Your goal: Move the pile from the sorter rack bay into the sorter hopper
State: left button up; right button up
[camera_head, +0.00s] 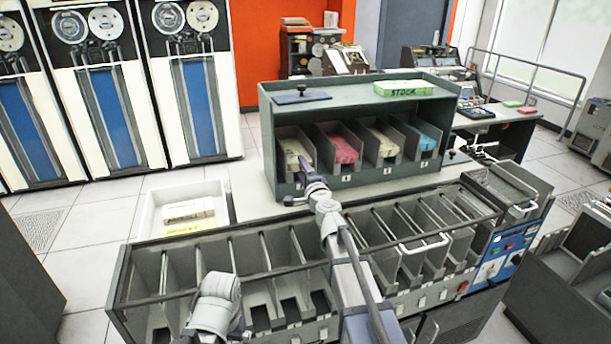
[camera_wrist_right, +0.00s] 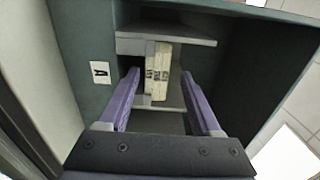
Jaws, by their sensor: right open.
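The green sorter rack (camera_head: 268,130) has several bays, each holding a card pile. The leftmost bay, A, holds a cream pile (camera_head: 294,150); it also shows in the right wrist view (camera_wrist_right: 158,72), with dark markings on its edge. My right gripper (camera_head: 308,172) is at the front of bay A. In the wrist view its purple fingers (camera_wrist_right: 158,92) are open, one on each side of the pile's near end, with gaps visible. A tray with a wire handle (camera_head: 515,184) at the sorter's right end looks like the hopper. My left gripper is not in view.
Pink (camera_head: 343,147), pale and blue piles fill the other bays. A green STOCK pack (camera_head: 404,88) lies on the rack top. A white tray (camera_head: 150,215) holds a pale pack. The sorter's open pockets (camera_head: 205,262) run along the front, beneath my right arm.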

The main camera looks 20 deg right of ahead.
aim_at(298, 162)
jog(key=shift+w, duration=2.55)
jog(key=shift+c, duration=0.4)
jog(key=shift+r+p, duration=0.8)
jog(key=shift+s+r, duration=0.1)
jog(key=shift+s+r+p, duration=0.1)
jog(key=shift+r+p, duration=0.1)
jog(key=shift+p, duration=0.15)
